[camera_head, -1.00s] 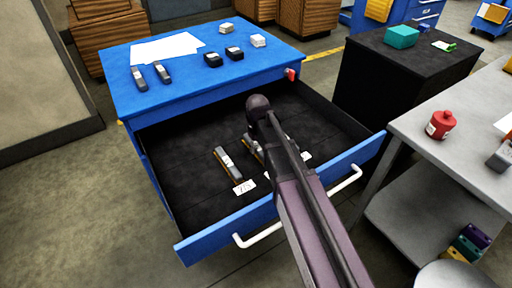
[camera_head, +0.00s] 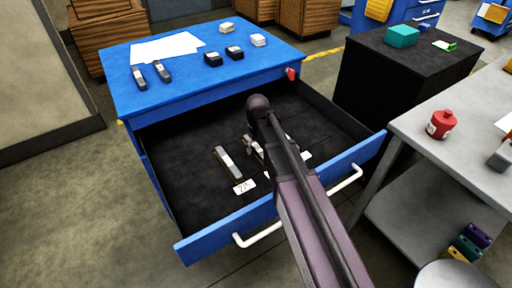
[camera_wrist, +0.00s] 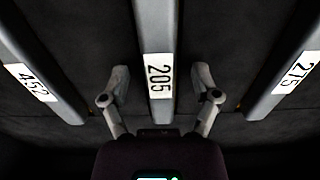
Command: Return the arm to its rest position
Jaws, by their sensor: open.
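My arm (camera_head: 309,204) reaches over the open drawer of the blue cabinet. In the wrist view my gripper (camera_wrist: 160,82) is open, with one finger on each side of a grey bar labelled 205 (camera_wrist: 159,40). The fingers look apart from the bar; I cannot tell their height above it. A bar labelled 452 (camera_wrist: 38,75) lies to the left and a bar labelled 275 (camera_wrist: 287,75) to the right. In the head view a grey bar (camera_head: 227,162) with a white tag lies in the drawer left of my arm. My gripper is largely hidden there by my arm.
The blue drawer (camera_head: 215,232) is pulled out, with a white handle in front. The cabinet top (camera_head: 190,85) holds papers, two grey bars and several small blocks. A grey table (camera_head: 465,135) with a red bottle (camera_head: 441,125) stands right, and a black cabinet (camera_head: 375,98) behind it.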

